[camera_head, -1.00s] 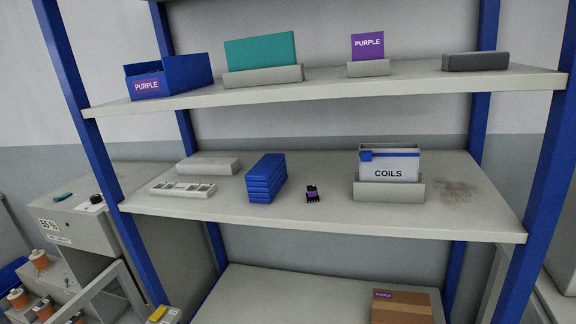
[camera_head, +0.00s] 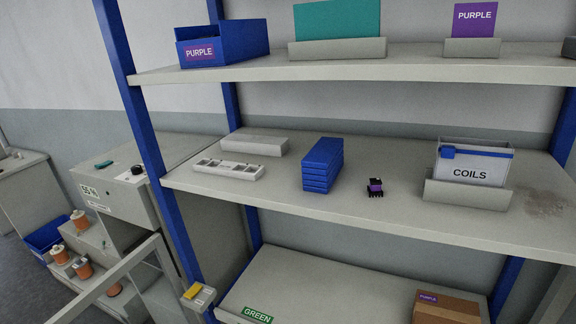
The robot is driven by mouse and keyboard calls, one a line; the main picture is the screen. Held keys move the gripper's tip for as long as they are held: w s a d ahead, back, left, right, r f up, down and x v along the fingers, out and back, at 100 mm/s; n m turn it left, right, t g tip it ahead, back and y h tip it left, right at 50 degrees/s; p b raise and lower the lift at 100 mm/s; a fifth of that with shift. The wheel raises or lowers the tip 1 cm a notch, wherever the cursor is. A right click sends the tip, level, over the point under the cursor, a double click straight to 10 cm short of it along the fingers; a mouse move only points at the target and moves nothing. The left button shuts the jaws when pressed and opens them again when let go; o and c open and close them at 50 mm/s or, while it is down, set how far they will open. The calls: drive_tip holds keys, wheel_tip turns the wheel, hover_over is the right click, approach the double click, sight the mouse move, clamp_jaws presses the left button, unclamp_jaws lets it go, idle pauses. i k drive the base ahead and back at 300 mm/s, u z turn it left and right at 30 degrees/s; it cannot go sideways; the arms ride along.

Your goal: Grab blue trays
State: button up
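A stack of several flat blue trays (camera_head: 322,165) stands on the middle shelf, a little right of the picture's centre. Its narrow end faces me and the trays look evenly piled. Nothing touches the stack. My gripper is not in view, so its state and its distance from the stack do not show.
On the middle shelf (camera_head: 400,222), a white slotted holder (camera_head: 229,169) and a pale block (camera_head: 255,144) lie left of the stack. A small black-and-purple connector (camera_head: 375,187) and a COILS box (camera_head: 472,172) stand right. A blue upright (camera_head: 150,150) and the upper shelf (camera_head: 400,71) bound the space.

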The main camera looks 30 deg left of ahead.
sight(322, 164)
drive_tip(key=u, duration=0.1)
drive_tip(key=i, duration=1)
drive_tip(key=z, duration=0.05)
